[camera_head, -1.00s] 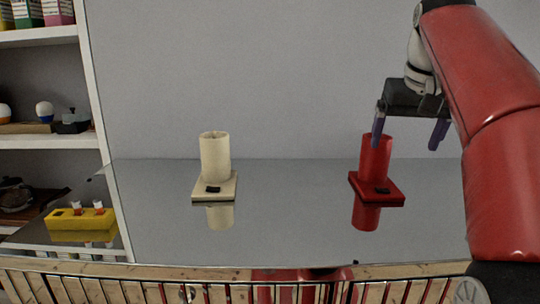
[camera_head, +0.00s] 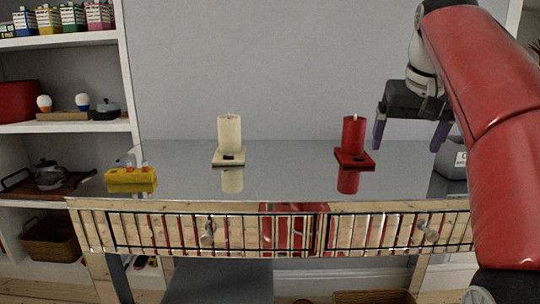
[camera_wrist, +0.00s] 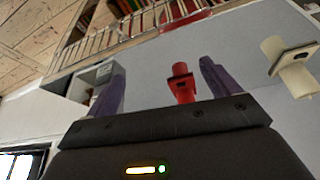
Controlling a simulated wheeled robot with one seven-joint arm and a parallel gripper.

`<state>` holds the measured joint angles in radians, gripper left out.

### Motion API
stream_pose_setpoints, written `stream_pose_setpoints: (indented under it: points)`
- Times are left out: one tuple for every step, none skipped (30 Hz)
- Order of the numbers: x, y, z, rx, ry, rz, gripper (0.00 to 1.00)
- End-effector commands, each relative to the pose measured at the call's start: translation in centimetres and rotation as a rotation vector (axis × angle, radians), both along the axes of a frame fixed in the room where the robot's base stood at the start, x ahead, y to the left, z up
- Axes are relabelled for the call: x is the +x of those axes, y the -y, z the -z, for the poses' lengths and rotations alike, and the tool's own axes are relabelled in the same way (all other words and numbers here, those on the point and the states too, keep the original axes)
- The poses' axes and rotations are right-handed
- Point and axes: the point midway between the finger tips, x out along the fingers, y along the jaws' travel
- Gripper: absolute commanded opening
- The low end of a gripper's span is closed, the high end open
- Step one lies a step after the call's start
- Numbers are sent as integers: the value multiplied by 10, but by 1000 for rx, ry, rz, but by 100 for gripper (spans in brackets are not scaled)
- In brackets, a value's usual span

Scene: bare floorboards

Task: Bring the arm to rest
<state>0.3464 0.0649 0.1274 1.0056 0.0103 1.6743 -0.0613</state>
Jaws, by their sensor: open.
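My gripper (camera_head: 411,136) is open and empty at the upper right of the head view, its two purple fingers wide apart. It hangs in the air to the right of the red candle (camera_head: 353,134), apart from it in the picture. My gripper also shows in the wrist view (camera_wrist: 163,85), with the red candle (camera_wrist: 182,84) seen small between the fingers and well beyond them. The arm is bent, its red link running down the right edge of the head view.
A cream candle (camera_head: 229,134) and a yellow block (camera_head: 131,180) stand on the glossy table (camera_head: 285,178). A grey box (camera_head: 452,160) is at the table's right end. A loaded shelf (camera_head: 75,128) stands at the left. The table's middle is clear.

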Motion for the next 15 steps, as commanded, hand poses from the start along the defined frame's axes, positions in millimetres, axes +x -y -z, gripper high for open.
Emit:
stream_pose_setpoints:
  points:
    - [-1,-3,3,0,-2,-4,88]
    - [-2,-4,4,-2,-1,-6,88]
    - [-4,-7,6,-3,-1,-7,88]
    - [-5,-8,8,-4,-1,-9,88]
    - [-6,-10,9,-5,1,-10,88]
    - [-8,-12,11,-7,3,-13,88]
    - [-10,-14,13,-8,3,-14,88]
    - [-12,-16,15,-9,4,-16,88]
    - [-15,-19,18,-11,5,-19,88]
    - [-17,-21,21,-12,5,-21,88]
    - [-19,-23,24,-13,8,-23,88]
    - [-23,-26,28,-15,9,-27,88]
    - [-26,-29,32,-17,11,-30,88]
    - [-29,-31,36,-18,12,-32,88]
    - [-33,-35,41,-20,15,-37,88]
